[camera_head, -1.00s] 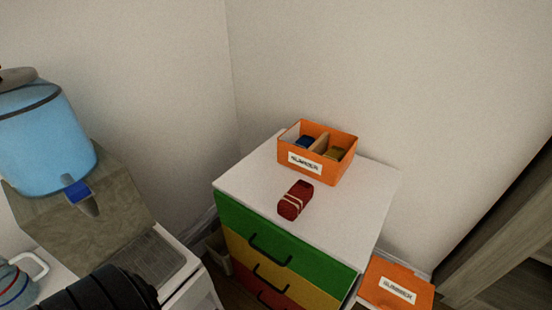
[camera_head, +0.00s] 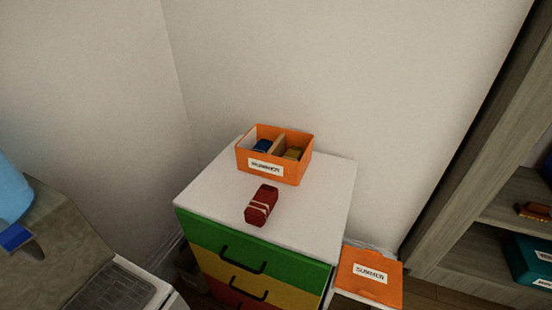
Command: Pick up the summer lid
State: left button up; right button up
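The summer lid (camera_head: 366,284) is a flat orange panel with a white "SUMMER" label. It lies at the lower right, beside the drawer cabinet, on a low white surface that is mostly hidden. The open orange summer box (camera_head: 251,159) stands on the cabinet top, with a divider and a blue and a yellowish item inside. Neither of my grippers shows in the head view.
The white-topped cabinet (camera_head: 322,196) has green, yellow and red drawers. A dark red banded bundle (camera_head: 261,205) lies on it. A wooden shelf unit (camera_head: 463,170) stands at right, holding a teal box (camera_head: 524,262). A water dispenser (camera_head: 15,203) is at left.

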aim_at(366, 274)
jog(key=z, duration=1.15)
